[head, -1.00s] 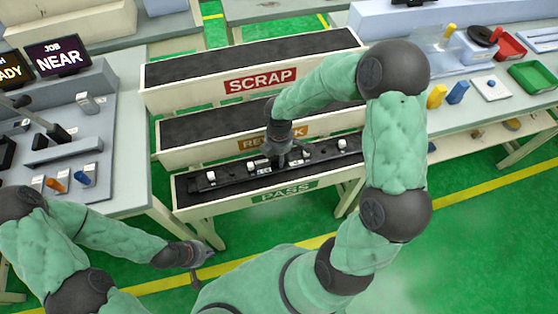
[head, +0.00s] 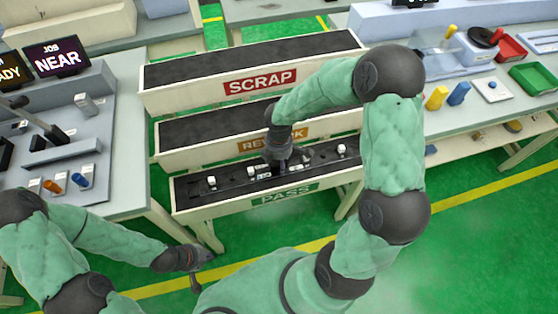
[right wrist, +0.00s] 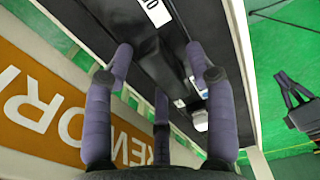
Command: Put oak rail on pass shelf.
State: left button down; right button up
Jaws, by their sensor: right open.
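The rail (head: 231,179), dark with several small white clips and fittings along it, lies lengthwise in the trough of the pass shelf (head: 225,205), the lowest and nearest of the stepped shelves. My right gripper (head: 281,171) is over the middle of the rail and hides part of it. In the right wrist view, the right gripper's purple fingers (right wrist: 160,62) are spread, with the dark rail below and between them. I cannot tell whether a finger touches it.
The rework shelf (head: 195,143) and scrap shelf (head: 185,90) rise behind the pass shelf, both empty where visible. A left bench (head: 125,180) holds clips and a fixture. A right bench (head: 470,115) carries coloured pegs, a red tray and a green tray (head: 535,76).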

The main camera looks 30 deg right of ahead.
notch_tip(320, 180, up, 12)
jog(key=p, duration=0.5)
